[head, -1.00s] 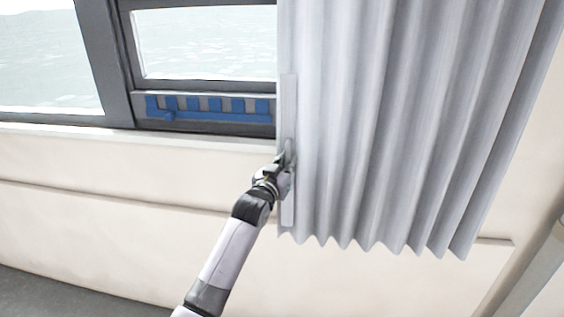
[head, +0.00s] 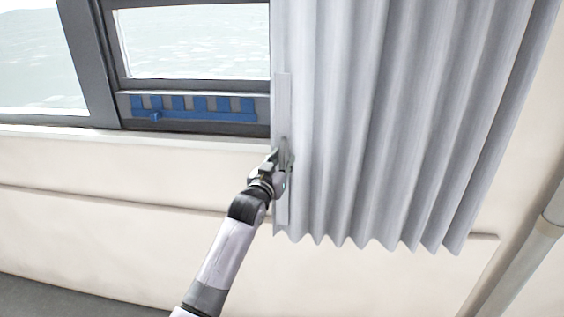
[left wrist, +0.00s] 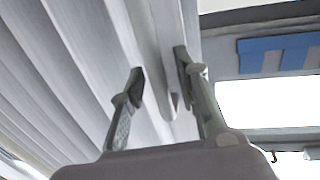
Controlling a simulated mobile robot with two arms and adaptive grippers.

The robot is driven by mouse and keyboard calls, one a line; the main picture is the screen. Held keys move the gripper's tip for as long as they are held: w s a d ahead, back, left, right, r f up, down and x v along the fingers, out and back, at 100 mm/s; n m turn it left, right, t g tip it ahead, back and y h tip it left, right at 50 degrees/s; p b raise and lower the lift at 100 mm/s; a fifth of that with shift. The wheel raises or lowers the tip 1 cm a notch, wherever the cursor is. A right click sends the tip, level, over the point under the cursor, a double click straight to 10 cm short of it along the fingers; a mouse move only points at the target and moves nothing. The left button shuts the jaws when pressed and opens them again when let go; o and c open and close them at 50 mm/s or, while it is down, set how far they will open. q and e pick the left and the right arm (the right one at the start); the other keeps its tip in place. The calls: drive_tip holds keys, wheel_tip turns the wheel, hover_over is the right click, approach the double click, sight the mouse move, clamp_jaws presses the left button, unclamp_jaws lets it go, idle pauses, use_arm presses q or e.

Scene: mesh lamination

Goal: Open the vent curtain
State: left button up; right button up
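The grey-white pleated vent curtain (head: 400,120) hangs over the right part of the window wall in the head view. A flat pale edge strip with a handle (head: 283,100) runs down its left side. My left gripper (head: 284,155) is at this handle. In the left wrist view, the fingers of the left gripper (left wrist: 160,70) stand on either side of the handle (left wrist: 164,75), with a space between them that the handle fills. The exact finger contact is hard to see. The curtain (left wrist: 60,70) also fills the left of that view. My right gripper is not in view.
A dark-framed window (head: 190,45) with a blue slotted vent piece (head: 195,108) below its pane lies left of the curtain. A pale wall with a thin ledge is below. A pipe (head: 525,260) slants at the lower right.

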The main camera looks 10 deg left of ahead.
use_arm(q)
drive_tip(key=shift+s, duration=0.1)
drive_tip(key=v, duration=1.2)
